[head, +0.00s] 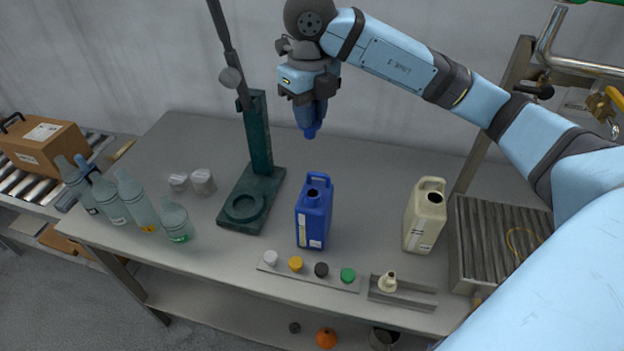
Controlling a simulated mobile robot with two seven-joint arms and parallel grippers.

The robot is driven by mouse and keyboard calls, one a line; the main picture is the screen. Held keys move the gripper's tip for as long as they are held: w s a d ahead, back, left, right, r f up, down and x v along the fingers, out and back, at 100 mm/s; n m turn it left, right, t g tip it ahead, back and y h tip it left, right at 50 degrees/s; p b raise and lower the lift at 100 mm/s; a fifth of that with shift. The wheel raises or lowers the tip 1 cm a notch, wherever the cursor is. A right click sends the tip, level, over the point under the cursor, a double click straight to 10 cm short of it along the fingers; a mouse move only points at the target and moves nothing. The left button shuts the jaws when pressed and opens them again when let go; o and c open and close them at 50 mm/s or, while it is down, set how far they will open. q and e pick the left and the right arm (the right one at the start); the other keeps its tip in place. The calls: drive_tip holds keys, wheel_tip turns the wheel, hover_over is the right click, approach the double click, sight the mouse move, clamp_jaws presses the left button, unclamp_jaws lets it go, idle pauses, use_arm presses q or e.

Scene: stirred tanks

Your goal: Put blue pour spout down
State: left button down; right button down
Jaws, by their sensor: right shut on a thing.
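The blue pour spout (310,132) hangs point-down below my right gripper (308,104), which is shut on its upper part and hides most of it. Gripper and spout are raised above the back of the bench, apart from everything on it. A cream pour spout (388,283) stands on a metal tray (418,298) at the front right. The blue jug (314,225) stands upright with an open mouth, nearer the front than the held spout. My left gripper is not in view.
A dark green stand (258,140) rises left of the spout. A cream jug (424,220) stands at the right, beside a ribbed metal tray (500,235). Several coloured caps sit on a strip (308,277). Clear bottles (140,205) stand at the left. The back of the bench (380,160) is clear.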

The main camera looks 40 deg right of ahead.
drive_tip(key=shift+d+r+m, duration=0.35)
drive_tip(key=shift+r+m, duration=0.35)
drive_tip(key=shift+m, duration=0.2)
drive_tip(key=shift+f, duration=0.35)
wheel_tip(320, 180, down, 19)
drive_tip(key=p, duration=0.3)
drive_tip(key=shift+f, duration=0.1)
drive_tip(key=shift+f+b, duration=0.45)
drive_tip(key=shift+b, duration=0.1)
drive_tip(key=c, duration=1)
unclamp_jaws()
drive_tip(key=shift+r, duration=0.1)
drive_tip(key=shift+r, duration=0.1)
